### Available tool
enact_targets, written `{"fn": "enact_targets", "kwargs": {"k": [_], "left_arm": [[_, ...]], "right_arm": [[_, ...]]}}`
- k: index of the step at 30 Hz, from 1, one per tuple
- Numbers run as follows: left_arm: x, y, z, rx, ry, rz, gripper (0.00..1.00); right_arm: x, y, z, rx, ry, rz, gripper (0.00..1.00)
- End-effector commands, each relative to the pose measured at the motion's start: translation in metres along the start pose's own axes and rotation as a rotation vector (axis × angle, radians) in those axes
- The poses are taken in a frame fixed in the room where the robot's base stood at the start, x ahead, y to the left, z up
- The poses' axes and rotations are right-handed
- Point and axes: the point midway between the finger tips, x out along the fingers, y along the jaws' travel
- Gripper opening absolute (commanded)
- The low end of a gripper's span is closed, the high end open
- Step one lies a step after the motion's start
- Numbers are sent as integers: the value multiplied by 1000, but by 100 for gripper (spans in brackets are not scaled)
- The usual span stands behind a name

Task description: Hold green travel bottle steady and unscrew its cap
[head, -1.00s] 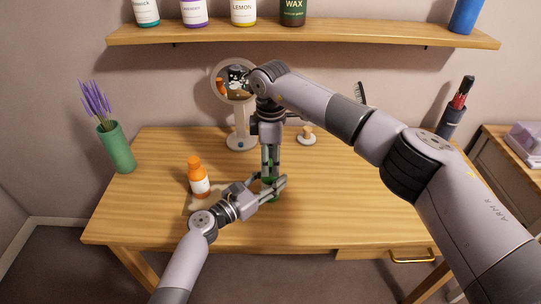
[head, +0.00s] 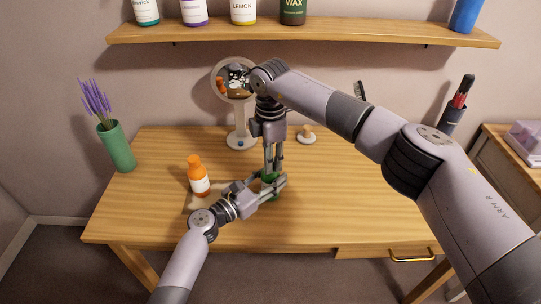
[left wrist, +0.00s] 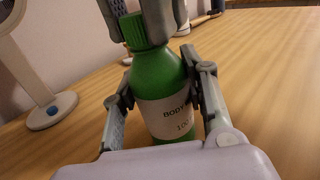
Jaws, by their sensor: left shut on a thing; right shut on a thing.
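The green travel bottle (left wrist: 165,80) stands upright on the wooden table, with a white label reading "BODY" in the left wrist view. In the head view the bottle (head: 268,178) is mostly hidden by my grippers. My left gripper (head: 275,184) is shut around the bottle's body from the front left, with one finger on each side in the left wrist view (left wrist: 163,92). My right gripper (head: 272,168) comes down from above and is shut on the ribbed green cap (left wrist: 134,30). The cap sits at the bottle's neck, and its top is hidden between the right fingers.
An orange bottle (head: 198,177) stands left of my left gripper. A round mirror (head: 241,133) stands behind my right gripper, near a small wooden-knobbed item (head: 306,135). A green vase (head: 117,147) is at the left edge. The table's front right (head: 350,215) is clear.

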Motion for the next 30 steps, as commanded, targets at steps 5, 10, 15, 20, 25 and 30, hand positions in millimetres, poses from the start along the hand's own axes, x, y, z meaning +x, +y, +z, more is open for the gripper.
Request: {"fn": "enact_targets", "kwargs": {"k": [5, 10, 15, 20, 25, 30], "left_arm": [[0, 0, 0, 1, 1, 0, 0], [0, 0, 0, 1, 1, 0, 0], [0, 0, -1, 1, 1, 0, 0], [0, 0, -1, 1, 1, 0, 0], [0, 0, -1, 1, 1, 0, 0], [0, 0, -1, 1, 1, 0, 0]], "right_arm": [[-1, 0, 0, -395, -2, 0, 0], [-1, 0, 0, -772, -2, 2, 0], [-1, 0, 0, -1149, -2, 1, 0], [-1, 0, 0, -1501, -3, 2, 0], [-1, 0, 0, -1876, -3, 3, 0], [-2, 0, 0, -2251, -3, 3, 0]]}}
